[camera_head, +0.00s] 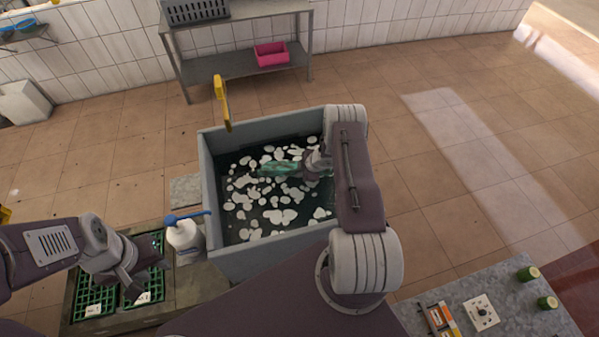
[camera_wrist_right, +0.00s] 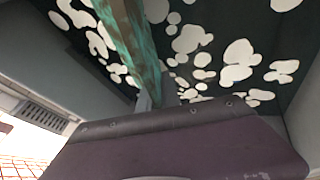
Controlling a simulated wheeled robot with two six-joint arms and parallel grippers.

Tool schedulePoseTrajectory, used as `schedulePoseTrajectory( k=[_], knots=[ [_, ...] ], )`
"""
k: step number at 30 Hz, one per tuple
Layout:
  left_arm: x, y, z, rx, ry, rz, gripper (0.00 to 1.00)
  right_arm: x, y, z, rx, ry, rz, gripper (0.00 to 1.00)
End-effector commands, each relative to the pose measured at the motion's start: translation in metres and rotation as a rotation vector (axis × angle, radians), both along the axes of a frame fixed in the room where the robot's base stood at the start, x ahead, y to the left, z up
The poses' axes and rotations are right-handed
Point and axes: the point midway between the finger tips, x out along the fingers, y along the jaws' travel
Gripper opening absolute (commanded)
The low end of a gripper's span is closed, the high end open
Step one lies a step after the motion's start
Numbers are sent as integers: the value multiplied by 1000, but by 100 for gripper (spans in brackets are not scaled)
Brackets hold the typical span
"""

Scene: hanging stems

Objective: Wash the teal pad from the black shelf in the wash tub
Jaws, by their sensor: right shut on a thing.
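The teal pad (camera_head: 279,168) is in the wash tub (camera_head: 205,170), at the foam-dotted dark water; I cannot tell how deep it sits. My right gripper (camera_head: 296,167) reaches into the tub and is shut on the pad's right end. In the right wrist view the pad (camera_wrist_right: 136,42) runs up from the jaws and shows teal with brownish patches. My left gripper (camera_head: 150,272) hangs over the green crates at the lower left, away from the tub; its jaws are too unclear to read.
A white bottle with a blue top (camera_head: 184,235) stands beside the tub's left wall. Green crates (camera_head: 93,300) lie at lower left. A yellow upright piece (camera_head: 222,102) rises behind the tub. A grey table (camera_head: 455,295) with small items is at lower right. Floor right of the tub is clear.

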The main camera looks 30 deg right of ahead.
Motion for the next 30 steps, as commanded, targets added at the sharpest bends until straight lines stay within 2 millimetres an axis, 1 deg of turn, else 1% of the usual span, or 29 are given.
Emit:
schedulePoseTrajectory(
  k=[1, 18, 24, 30],
  knots=[
    [0, 0, -12, 0, 0, 0, 36, 0, 0, -13, 0, 0, 0, 0],
    [0, 0, -77, 0, 0, 0, 36, 0, 0, -82, 0, 0, 0, 0],
    [0, 0, -90, 0, 0, 0, 36, 0, 0, -96, 0, 0, 0, 0],
    [0, 0, -92, 0, 0, 0, 36, 0, 0, -99, 0, 1, 0, 0]
  ],
)
